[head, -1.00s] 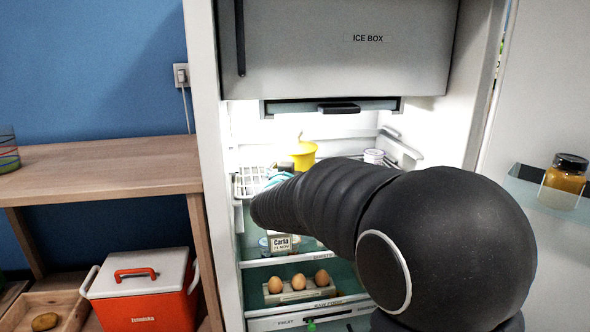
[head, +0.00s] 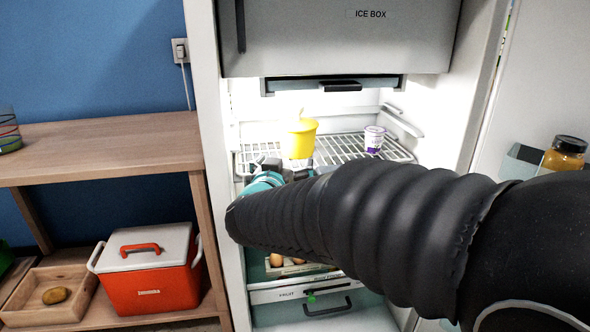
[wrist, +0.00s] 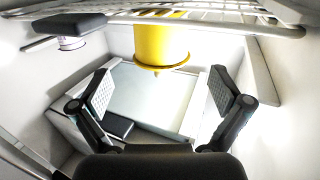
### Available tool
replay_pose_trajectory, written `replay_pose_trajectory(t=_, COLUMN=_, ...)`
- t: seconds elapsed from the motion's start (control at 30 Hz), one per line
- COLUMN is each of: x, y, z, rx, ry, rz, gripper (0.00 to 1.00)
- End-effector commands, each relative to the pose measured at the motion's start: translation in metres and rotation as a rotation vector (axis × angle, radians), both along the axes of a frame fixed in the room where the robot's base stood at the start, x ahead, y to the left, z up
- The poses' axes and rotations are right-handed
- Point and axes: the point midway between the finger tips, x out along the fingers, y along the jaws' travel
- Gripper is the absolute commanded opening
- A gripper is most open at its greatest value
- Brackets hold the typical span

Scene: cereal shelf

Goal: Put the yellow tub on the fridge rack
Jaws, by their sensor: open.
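The yellow tub (head: 301,141) stands upright on the white wire fridge rack (head: 340,150), toward its left side. In the wrist view, which looks upside down, the tub (wrist: 161,42) shows at the top middle, beyond my fingers. My gripper (wrist: 162,92) is open and empty, its two fingers wide apart and clear of the tub. In the head view my gripper (head: 284,170) is at the front edge of the rack, below and in front of the tub. My arm partly hides it there.
A small white and purple cup (head: 374,140) stands on the rack to the right of the tub. The ice box (head: 340,40) is above. Eggs (head: 276,260) sit on a lower level. A jar (head: 565,154) is in the door shelf. The wooden table (head: 95,145) at left has clear room.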

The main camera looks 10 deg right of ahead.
Motion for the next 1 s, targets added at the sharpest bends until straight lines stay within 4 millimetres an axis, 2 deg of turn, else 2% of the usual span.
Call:
replay_pose_trajectory(t=0.23, x=-0.003, y=0.003, z=0.005, rx=0.019, ry=0.0, rz=0.048, gripper=1.0)
replay_pose_trajectory(t=0.37, x=-0.011, y=0.012, z=0.012, rx=0.07, ry=0.018, rz=0.189, gripper=1.0)
replay_pose_trajectory(t=0.47, x=-0.028, y=0.023, z=0.013, rx=0.111, ry=0.07, rz=0.328, gripper=1.0)
replay_pose_trajectory(t=0.57, x=-0.052, y=0.031, z=0.006, rx=0.14, ry=0.153, rz=0.446, gripper=1.0)
replay_pose_trajectory(t=0.73, x=-0.108, y=0.031, z=-0.021, rx=0.17, ry=0.356, rz=0.571, gripper=1.0)
replay_pose_trajectory(t=0.87, x=-0.161, y=0.017, z=-0.051, rx=0.181, ry=0.552, rz=0.588, gripper=1.0)
replay_pose_trajectory(t=1.0, x=-0.221, y=-0.01, z=-0.084, rx=0.191, ry=0.763, rz=0.528, gripper=1.0)
